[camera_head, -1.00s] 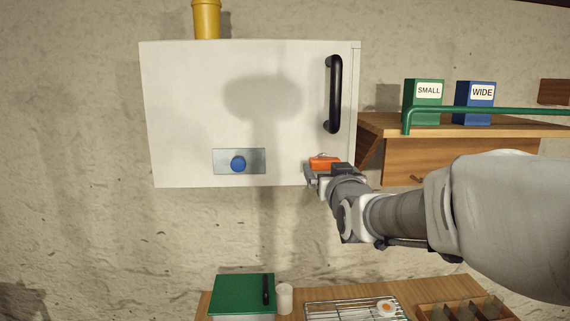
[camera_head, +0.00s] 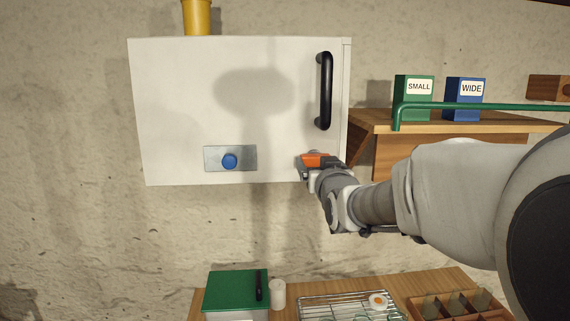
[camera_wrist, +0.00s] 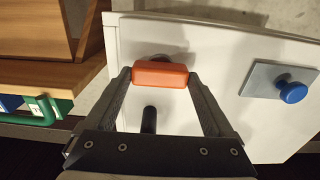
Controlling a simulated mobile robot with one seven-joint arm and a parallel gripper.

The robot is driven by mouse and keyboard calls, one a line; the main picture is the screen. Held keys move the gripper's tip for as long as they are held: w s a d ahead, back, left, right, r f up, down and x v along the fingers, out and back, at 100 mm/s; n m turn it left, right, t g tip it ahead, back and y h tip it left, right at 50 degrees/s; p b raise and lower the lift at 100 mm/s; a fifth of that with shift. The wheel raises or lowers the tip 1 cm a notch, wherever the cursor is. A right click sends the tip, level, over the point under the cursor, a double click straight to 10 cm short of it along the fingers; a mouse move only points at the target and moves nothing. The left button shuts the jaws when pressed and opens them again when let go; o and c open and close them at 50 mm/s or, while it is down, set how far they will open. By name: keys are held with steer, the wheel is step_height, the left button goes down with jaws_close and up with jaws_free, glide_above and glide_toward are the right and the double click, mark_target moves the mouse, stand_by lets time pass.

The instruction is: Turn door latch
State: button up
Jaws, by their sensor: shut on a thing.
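The white cabinet door (camera_head: 180,90) hangs on the wall and looks closed, with a black vertical handle (camera_head: 324,90) near its right edge. The orange latch (camera_head: 315,160) is at the door's lower right corner, below the handle. In the wrist view the orange latch bar (camera_wrist: 160,74) lies crosswise between my two fingertips. My gripper (camera_wrist: 159,76) is shut on it, with one finger at each end. In the head view my gripper (camera_head: 312,166) is at the door's lower right corner and partly hides the latch mount.
A blue knob (camera_head: 230,161) on a metal plate sits at the door's lower middle. A wooden shelf (camera_head: 400,150) with a green rail (camera_head: 480,106) and SMALL (camera_head: 413,98) and WIDE (camera_head: 465,98) boxes stands right. A counter with a green-lidded box (camera_head: 237,290) and wire rack (camera_head: 345,306) lies below.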

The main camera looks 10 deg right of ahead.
steer(key=shift+f+b, duration=0.1)
steer(key=shift+b, duration=0.25)
steer(key=n+b, duration=0.2)
steer(key=n, duration=0.1)
steer(key=shift+f+b, duration=0.15)
steer(key=shift+b, duration=0.2)
steer(key=n+b, duration=0.5)
steer(key=n, duration=0.1)
steer(key=n+b, duration=0.3)
steer(key=n, duration=0.1)
steer(key=shift+d+n+b, duration=0.1)
steer(key=shift+n+b, duration=0.2)
steer(key=shift+n, duration=0.1)
steer(key=n+b, duration=0.3)
steer(key=n, duration=0.1)
steer(key=shift+b, duration=0.3)
steer(key=shift+r, duration=0.25)
steer(key=o, duration=1.1)
steer(key=shift+s, duration=0.1)
